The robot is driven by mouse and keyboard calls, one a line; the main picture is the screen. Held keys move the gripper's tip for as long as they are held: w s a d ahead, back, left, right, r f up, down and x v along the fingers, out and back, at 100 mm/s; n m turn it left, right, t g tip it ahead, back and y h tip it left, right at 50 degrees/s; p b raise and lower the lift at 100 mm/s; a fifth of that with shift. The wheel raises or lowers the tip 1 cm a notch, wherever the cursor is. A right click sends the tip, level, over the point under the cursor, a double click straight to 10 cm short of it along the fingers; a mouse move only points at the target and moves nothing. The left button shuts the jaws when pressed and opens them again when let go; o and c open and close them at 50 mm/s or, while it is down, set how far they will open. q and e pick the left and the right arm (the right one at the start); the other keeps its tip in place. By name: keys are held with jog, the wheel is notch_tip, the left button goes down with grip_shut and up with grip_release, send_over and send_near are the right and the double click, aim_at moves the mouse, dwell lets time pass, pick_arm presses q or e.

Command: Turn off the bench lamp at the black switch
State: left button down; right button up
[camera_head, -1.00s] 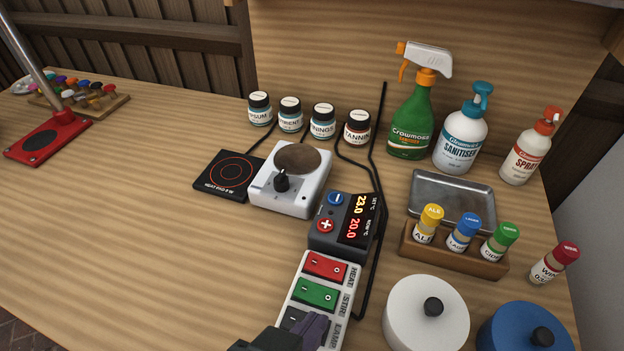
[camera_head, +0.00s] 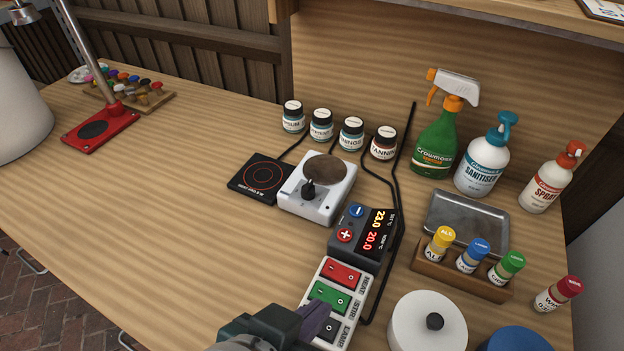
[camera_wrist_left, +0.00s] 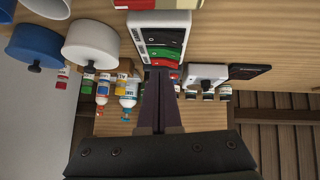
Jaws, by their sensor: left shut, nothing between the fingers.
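The white switch panel (camera_head: 361,299) carries a red, a green and a black rocker in a row, with the black switch (camera_head: 326,328) at the near end beside the LAMP label. My left gripper (camera_head: 318,314) is shut and empty, its fingertips close to the black switch and covering part of it. I cannot tell whether they touch, or which way the rocker is tipped. The left wrist view shows the shut fingers (camera_wrist_left: 161,80) in front of the panel, with the black switch (camera_wrist_left: 164,37) beyond. The bench lamp (camera_head: 100,130) stands on its red base at the left.
The temperature controller (camera_head: 349,250) sits directly behind the panel, with black cables (camera_head: 398,222) running along its right. A white lidded pot (camera_head: 414,330) stands right of the panel. A vial rack (camera_head: 425,270) is behind it. The bench left of the panel is clear.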

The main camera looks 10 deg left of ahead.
pick_arm(q)
jog(key=d+v, duration=0.1)
jog(key=v, duration=0.9)
jog(key=shift+s+d+r+p, duration=0.3)
pick_arm(e)
notch_tip(320, 180, up, 2)
jog(key=shift+s+d+r, duration=0.1)
jog(key=shift+d+r, duration=0.05)
pick_arm(q)
jog(key=s+a+r+n+g+y, duration=0.15)
jog(key=a+r+g+y, duration=0.3)
jog(key=a, duration=0.95)
notch_tip(320, 180, up, 33)
jog(key=s+p, duration=0.1)
jog(key=p, duration=3)
jog(key=shift+h+p, duration=0.35)
jog(key=shift+h, duration=0.1)
pick_arm(e)
notch_tip(320, 180, up, 32)
pick_arm(q)
jog(key=shift+a+m, duration=0.1)
jog(key=shift+m, duration=0.15)
